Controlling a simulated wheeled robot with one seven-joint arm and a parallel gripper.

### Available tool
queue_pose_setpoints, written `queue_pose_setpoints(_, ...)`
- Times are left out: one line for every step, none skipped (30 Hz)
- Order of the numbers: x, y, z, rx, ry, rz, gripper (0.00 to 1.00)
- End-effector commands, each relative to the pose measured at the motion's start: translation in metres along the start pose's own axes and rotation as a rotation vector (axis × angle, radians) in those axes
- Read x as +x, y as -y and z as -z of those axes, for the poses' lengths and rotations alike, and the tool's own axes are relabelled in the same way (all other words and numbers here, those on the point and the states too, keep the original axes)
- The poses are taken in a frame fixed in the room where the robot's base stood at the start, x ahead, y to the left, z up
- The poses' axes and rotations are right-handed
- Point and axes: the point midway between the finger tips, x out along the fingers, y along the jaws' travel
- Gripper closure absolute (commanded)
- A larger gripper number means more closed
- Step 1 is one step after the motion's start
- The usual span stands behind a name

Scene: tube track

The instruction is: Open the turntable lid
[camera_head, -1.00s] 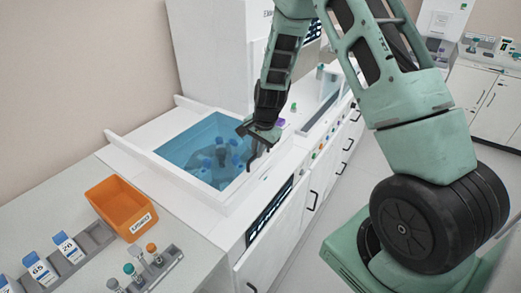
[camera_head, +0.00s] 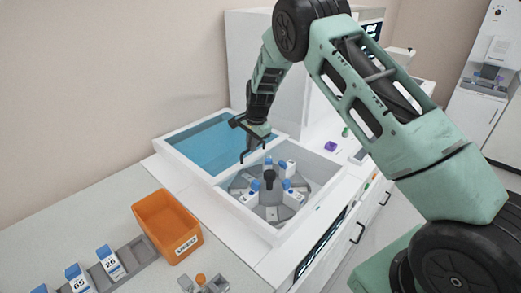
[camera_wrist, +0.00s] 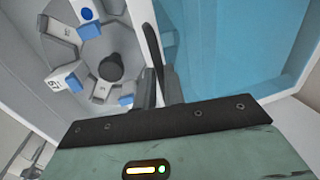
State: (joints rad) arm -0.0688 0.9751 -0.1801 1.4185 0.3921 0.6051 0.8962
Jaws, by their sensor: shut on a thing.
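The turntable lid (camera_head: 198,143) is a clear blue panel in a white frame. It lies over the left, back part of the white housing, and it also shows in the wrist view (camera_wrist: 235,45). The turntable (camera_head: 242,183), a grey disc with a dark hub and several blue-capped tubes, is uncovered to its right; it also shows in the wrist view (camera_wrist: 120,35). My gripper (camera_head: 250,158) is at the lid's right edge, beside the opening. In the wrist view, my gripper (camera_wrist: 163,88) is shut on that edge; the exact contact is partly hidden.
An orange bin (camera_head: 166,225) stands on the counter in front of the housing. A grey rack (camera_head: 128,262) with several numbered, blue-capped tubes is to its left. A tall white cabinet (camera_head: 250,65) stands behind. A purple item (camera_head: 330,146) lies to the right.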

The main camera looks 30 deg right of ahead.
Motion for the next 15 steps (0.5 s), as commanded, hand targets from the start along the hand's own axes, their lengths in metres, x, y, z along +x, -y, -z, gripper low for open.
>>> queue_pose_setpoints(0.0013, 0.0052, -0.0003, -0.002, -0.001, 0.002, 1.0)
queue_pose_setpoints(0.0014, 0.0076, -0.0002, -0.002, -0.001, 0.002, 1.0)
queue_pose_setpoints(0.0016, 0.0101, -0.0002, -0.002, -0.001, 0.003, 1.0)
queue_pose_setpoints(0.002, 0.0111, -0.0003, -0.001, 0.0, 0.002, 1.0)
queue_pose_setpoints(0.0022, 0.0121, -0.0003, -0.001, 0.0, 0.001, 1.0)
queue_pose_setpoints(0.0023, 0.0133, -0.0003, -0.001, 0.0, 0.001, 1.0)
queue_pose_setpoints(0.0023, 0.0138, -0.0003, -0.001, 0.0, 0.001, 1.0)
queue_pose_setpoints(0.0023, 0.0142, -0.0003, -0.001, 0.0, 0.001, 1.0)
queue_pose_setpoints(0.0023, 0.0144, -0.0003, 0.0, 0.0, 0.001, 1.0)
queue_pose_setpoints(0.0023, 0.0145, -0.0002, 0.0, 0.0, 0.001, 1.0)
queue_pose_setpoints(0.0023, 0.0145, -0.0002, 0.0, 0.0, 0.001, 1.0)
queue_pose_setpoints(0.0022, 0.0144, -0.0002, 0.0, 0.0, 0.001, 1.0)
queue_pose_setpoints(0.0022, 0.0143, -0.0002, 0.0, 0.0, 0.001, 1.0)
queue_pose_setpoints(0.0022, 0.0143, -0.0002, 0.0, 0.0, 0.001, 1.0)
queue_pose_setpoints(0.0022, 0.0143, -0.0002, 0.0, 0.0, 0.001, 1.0)
